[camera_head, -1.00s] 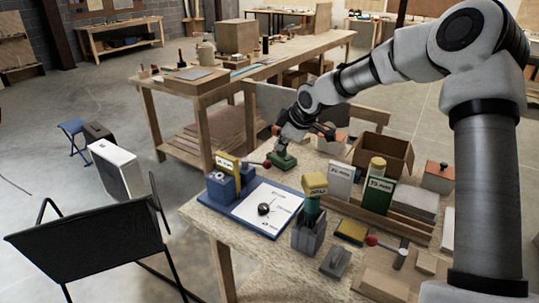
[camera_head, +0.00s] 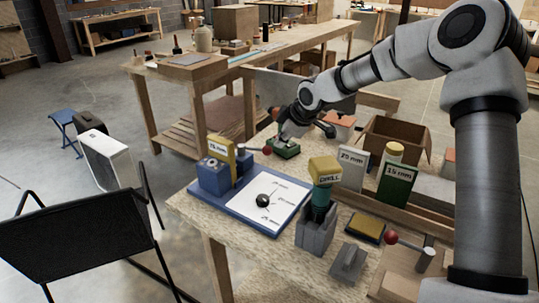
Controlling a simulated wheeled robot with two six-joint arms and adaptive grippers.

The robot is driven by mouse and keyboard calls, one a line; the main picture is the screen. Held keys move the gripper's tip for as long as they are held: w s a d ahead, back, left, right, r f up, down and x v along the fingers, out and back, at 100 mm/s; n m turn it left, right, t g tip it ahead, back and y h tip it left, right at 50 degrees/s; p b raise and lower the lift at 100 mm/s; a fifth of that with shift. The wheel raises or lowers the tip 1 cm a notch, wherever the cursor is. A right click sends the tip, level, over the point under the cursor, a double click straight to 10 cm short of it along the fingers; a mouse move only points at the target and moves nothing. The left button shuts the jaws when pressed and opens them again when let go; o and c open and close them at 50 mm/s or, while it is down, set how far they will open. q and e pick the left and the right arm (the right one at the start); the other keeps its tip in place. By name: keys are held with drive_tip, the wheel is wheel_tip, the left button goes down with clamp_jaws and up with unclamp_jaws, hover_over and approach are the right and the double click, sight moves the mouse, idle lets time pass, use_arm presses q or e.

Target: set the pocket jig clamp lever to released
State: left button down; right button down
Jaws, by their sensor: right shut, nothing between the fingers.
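The pocket jig (camera_head: 214,178) is a blue block with a yellow 15 mm plate on a blue base board, at the left of the near bench. Its clamp lever (camera_head: 267,151) ends in a red knob and points right from the jig, roughly level. My right gripper (camera_head: 287,140) is shut and empty, just right of and behind the knob. It is low over a small green block (camera_head: 284,151); whether it touches the block or the knob I cannot tell. My left gripper is out of view.
A drill (camera_head: 325,170) stands in a grey holder (camera_head: 317,232) in front. A second red-knobbed lever (camera_head: 391,237) lies to the right. White 25 mm and green 15 mm boxes (camera_head: 396,187) and a cardboard box (camera_head: 390,140) stand right of my gripper. A black chair (camera_head: 80,235) is left of the bench.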

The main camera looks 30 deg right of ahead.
drive_tip(key=w+d+f+p, duration=0.2)
drive_tip(key=w+f, duration=0.6)
drive_tip(key=f, duration=0.1)
drive_tip(key=shift+w, duration=0.25)
drive_tip(key=shift+a, duration=0.1)
drive_tip(key=shift+w+d+b, duration=0.15)
drive_tip(key=shift+d+b, duration=0.15)
drive_tip(key=shift+b, duration=0.2)
